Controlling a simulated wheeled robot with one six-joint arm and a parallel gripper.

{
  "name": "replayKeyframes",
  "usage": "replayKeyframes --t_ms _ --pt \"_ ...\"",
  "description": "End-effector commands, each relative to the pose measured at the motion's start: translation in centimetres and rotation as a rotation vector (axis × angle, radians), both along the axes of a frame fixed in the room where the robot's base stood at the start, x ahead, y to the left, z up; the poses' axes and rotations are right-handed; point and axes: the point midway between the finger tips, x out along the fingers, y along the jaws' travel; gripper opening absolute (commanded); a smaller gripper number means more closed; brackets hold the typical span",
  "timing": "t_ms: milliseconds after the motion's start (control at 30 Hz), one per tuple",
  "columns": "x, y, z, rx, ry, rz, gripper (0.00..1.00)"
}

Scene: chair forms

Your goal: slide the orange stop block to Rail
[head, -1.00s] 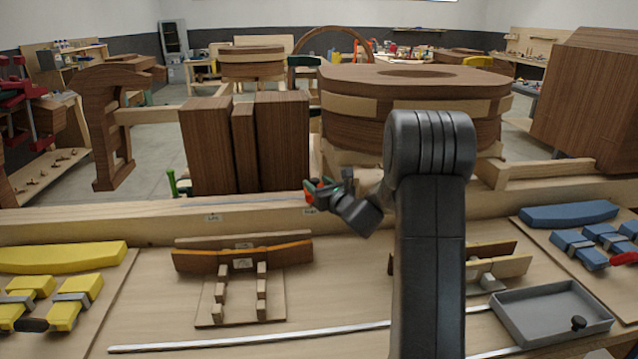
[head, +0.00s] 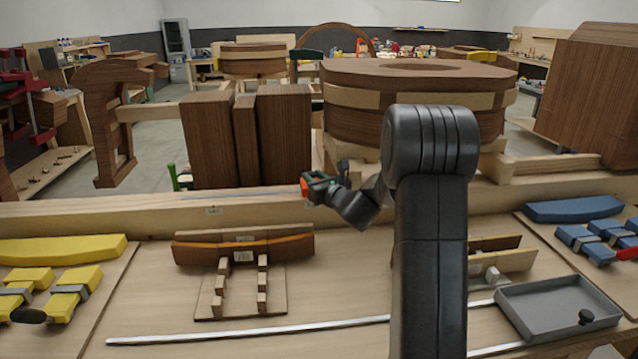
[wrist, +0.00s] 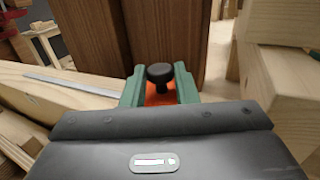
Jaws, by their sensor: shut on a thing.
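The orange stop block (head: 306,186) sits at the beam near the middle of the head view. My gripper (head: 318,182) is at it, with its green fingers shut on it. In the wrist view the stop block (wrist: 160,97) shows as orange between the green fingers of my gripper (wrist: 160,88), under a black knob (wrist: 160,73). A light wooden beam (head: 120,222) runs across the bench with a thin metal strip (wrist: 75,86) on top, left of my gripper. A small label (head: 214,211) is on the beam's front; its text is too small to read.
Dark wooden blocks (head: 208,140) stand just behind the beam. A round wooden seat form (head: 350,110) stands behind my arm. A slatted holder (head: 240,305), yellow clamps (head: 70,290), blue clamps (head: 590,240) and a grey tray (head: 560,315) lie on the bench.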

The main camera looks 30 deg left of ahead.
Motion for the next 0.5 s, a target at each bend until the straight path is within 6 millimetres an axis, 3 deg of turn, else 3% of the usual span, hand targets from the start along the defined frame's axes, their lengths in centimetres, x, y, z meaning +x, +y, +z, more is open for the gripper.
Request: replayKeyframes --t_ms 200,233,300,500 --pt "0.0 -0.02 0.04 -0.001 0.0 0.0 0.0" --pt "0.01 -0.03 0.04 -0.001 0.0 0.0 0.31" --pt "0.0 -0.04 0.04 -0.001 0.0 0.0 0.44" --pt "0.01 -0.04 0.03 -0.001 0.0 0.0 0.47"
